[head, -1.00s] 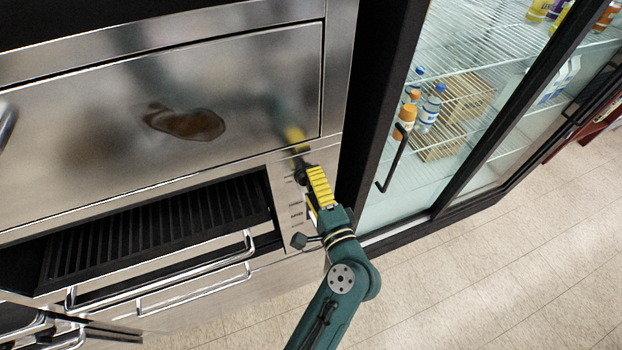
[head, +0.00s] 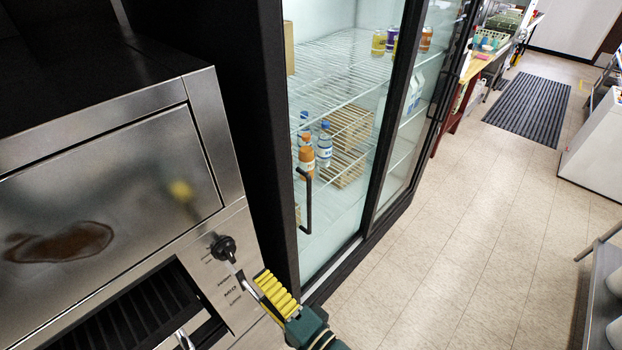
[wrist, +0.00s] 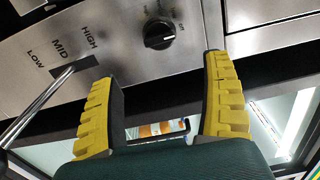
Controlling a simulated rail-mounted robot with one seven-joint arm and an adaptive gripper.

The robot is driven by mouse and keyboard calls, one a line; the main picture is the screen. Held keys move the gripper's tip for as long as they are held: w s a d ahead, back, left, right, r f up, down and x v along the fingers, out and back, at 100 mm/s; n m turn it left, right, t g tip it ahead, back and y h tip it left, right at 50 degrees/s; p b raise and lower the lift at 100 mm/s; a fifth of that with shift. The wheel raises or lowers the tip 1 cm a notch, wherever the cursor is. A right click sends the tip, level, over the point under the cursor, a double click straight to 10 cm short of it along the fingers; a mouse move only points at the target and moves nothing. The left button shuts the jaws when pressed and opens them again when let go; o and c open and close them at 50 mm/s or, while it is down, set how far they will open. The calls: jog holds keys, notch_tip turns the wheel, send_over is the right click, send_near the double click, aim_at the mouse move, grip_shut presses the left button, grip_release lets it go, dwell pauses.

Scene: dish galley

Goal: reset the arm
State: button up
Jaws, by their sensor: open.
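My gripper (head: 266,288) is at the bottom of the head view, in front of the steel control panel beside the grill opening. In the wrist view its two yellow-padded fingers (wrist: 160,72) stand wide apart. Nothing is held between them. A black knob (wrist: 160,34) is on the panel beyond the fingertips; it also shows in the head view (head: 223,247), just above the gripper. A metal lever (wrist: 45,98) at the "MID" mark lies left of the left finger. Whether the finger touches it I cannot tell.
The steel oven front (head: 110,195) fills the left, with a brown stain (head: 62,243). A glass-door fridge (head: 335,60) with a black handle (head: 306,200) and bottles inside stands close to the right of the gripper. Tiled floor (head: 450,240) is open further right.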

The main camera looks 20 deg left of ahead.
jog(key=w+d+r+n+t+h+p, duration=0.1)
jog(key=w+d+r+t+h+p, duration=0.15)
jog(key=r, duration=0.65)
jog(key=w+d+r+n+t+h+p, duration=0.1)
jog(key=w+d+r+n+t+h, duration=0.2)
jog(key=r, duration=0.5)
jog(key=w+d+r+t+h+p, duration=0.1)
jog(key=w+d+r+t+p, duration=0.1)
jog(key=d+r, duration=0.5)
jog(key=s+d+r+t+h, duration=0.4)
jog(key=d+r+h, duration=0.1)
jog(key=d+r, duration=0.1)
jog(key=s+d+r+t+h, duration=0.3)
jog(key=d+r+h, duration=0.3)
jog(key=r, duration=0.3)
jog(key=shift+s+d+t+p, duration=0.3)
jog(key=shift+s+t+p, duration=0.05)
jog(key=shift+s, duration=0.1)
